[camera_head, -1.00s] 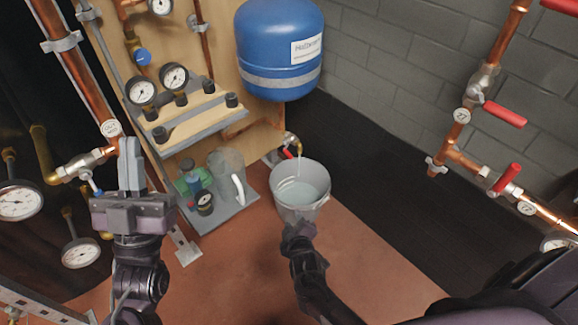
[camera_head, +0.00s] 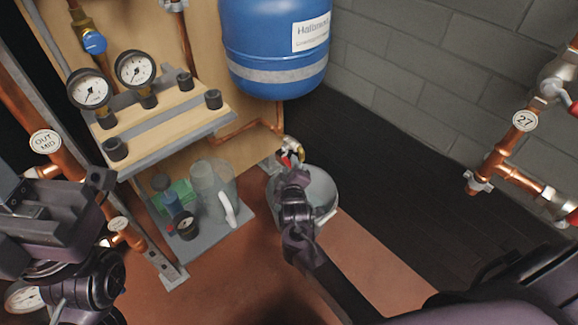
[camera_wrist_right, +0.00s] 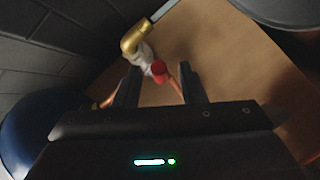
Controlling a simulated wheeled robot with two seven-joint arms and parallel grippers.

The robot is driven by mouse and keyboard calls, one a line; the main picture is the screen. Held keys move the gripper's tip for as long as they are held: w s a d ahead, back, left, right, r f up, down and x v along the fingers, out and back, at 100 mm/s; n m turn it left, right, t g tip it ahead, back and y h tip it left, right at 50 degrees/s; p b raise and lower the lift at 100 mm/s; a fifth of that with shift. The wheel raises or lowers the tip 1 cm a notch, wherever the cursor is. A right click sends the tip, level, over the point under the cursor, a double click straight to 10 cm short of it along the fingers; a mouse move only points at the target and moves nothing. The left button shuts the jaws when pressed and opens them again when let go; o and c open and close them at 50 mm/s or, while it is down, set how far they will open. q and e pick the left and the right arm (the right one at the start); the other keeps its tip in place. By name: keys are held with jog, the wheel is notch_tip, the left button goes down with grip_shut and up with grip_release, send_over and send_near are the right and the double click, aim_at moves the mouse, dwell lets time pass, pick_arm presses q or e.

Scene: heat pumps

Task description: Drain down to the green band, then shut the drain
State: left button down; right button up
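The drain valve (camera_head: 292,147) sits low below the blue tank (camera_head: 275,45), with a red handle (camera_head: 285,160). In the right wrist view its brass spout (camera_wrist_right: 135,38) and red handle (camera_wrist_right: 158,71) show. My right gripper (camera_head: 294,174) is at the valve over the bucket (camera_head: 322,190); its open fingers (camera_wrist_right: 159,67) stand either side of the handle, apparently not closed on it. Spout outflow is hidden by my gripper. Two dial gauges (camera_head: 90,91) and (camera_head: 136,69) stand on the wooden shelf; no green band is legible. My left gripper (camera_head: 98,190) is at the left; its opening is unclear.
A grey tray (camera_head: 205,238) holds a clear jug (camera_head: 213,190) and small bottles, left of the bucket. Copper pipes run along the left and, at the right, beside a valve tagged 27 (camera_head: 525,121). The dark floor strip right of the bucket is clear.

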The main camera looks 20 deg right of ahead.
jog(key=shift+w+d+f, duration=0.25)
jog(key=shift+w+f, duration=0.05)
jog(key=shift+w, duration=0.3)
jog(key=shift+w+d+b, duration=0.15)
jog(key=shift+w+b, duration=0.15)
jog(key=shift+w, duration=0.2)
grip_shut()
